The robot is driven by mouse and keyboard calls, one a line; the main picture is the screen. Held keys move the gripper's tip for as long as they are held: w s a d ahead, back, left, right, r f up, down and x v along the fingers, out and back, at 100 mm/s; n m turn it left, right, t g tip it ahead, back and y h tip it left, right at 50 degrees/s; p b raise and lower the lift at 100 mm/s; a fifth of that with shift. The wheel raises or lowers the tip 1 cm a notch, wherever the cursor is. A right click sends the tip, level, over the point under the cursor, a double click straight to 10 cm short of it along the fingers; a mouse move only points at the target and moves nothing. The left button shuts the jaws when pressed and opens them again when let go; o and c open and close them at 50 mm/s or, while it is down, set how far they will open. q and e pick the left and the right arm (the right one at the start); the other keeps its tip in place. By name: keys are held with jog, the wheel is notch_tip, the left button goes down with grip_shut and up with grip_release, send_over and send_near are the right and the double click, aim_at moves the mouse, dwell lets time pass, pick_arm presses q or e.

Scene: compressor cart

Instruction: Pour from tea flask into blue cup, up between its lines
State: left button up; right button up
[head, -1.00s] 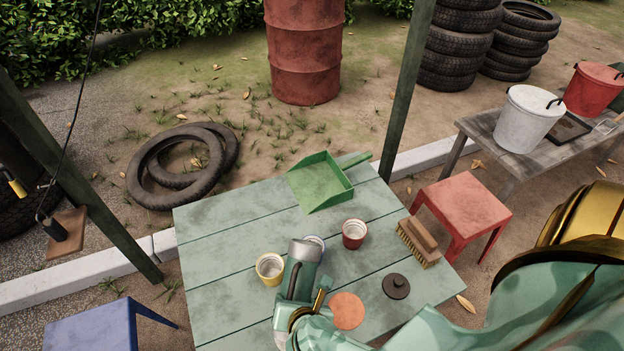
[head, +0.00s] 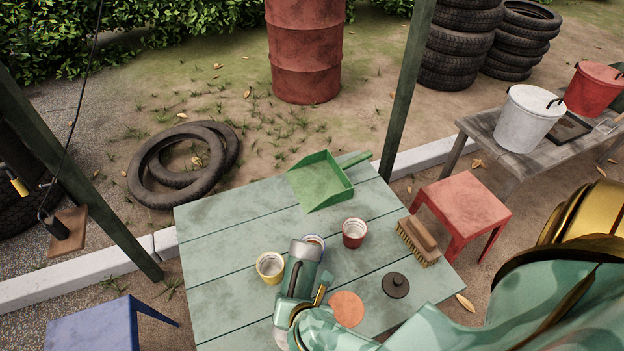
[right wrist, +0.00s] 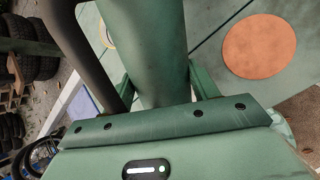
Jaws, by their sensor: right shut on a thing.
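The tea flask (head: 301,267), green with a silver top and a dark handle, is over the green table, its top end near the blue cup. My right gripper (head: 301,300) is shut on it; the flask's green body (right wrist: 156,45) and dark handle (right wrist: 88,40) fill the upper part of the right wrist view. The flask looks tilted, but its exact angle is hard to tell. The blue cup (head: 317,241) is mostly hidden behind the flask's top; only part of its rim shows. Its lines, its contents and any stream cannot be seen. My left gripper is not in view.
On the green table (head: 220,240), a yellow cup (head: 270,267) stands left of the flask and a red cup (head: 354,233) to the right. An orange disc (head: 346,309), dark lid (head: 396,285), brush (head: 418,241) and green dustpan (head: 320,182) also lie there. The table's left side is clear.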

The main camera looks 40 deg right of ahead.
aim_at(296, 296)
dwell(0.4)
